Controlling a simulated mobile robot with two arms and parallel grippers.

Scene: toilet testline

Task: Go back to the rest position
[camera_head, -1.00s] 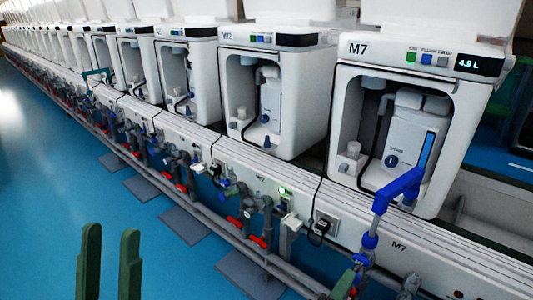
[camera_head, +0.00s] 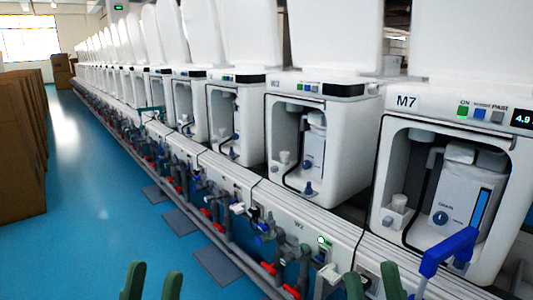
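My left gripper (camera_head: 152,282) shows at the bottom edge, left of centre. Its two green fingers stand upright and apart, with only blue floor between them. My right gripper (camera_head: 372,284) shows at the bottom edge, right of centre. Its two green fingers are also apart, in front of the testline's lower rail, and nothing is seen held between them. The rest of both arms is out of view. Neither gripper visibly touches anything, though their depth from the rail is hard to judge.
White toilet units, nearest one marked M7 (camera_head: 402,101), line the right. Grey pipes with red valve handles (camera_head: 268,268) run below. Brown boxes (camera_head: 22,150) stand at left.

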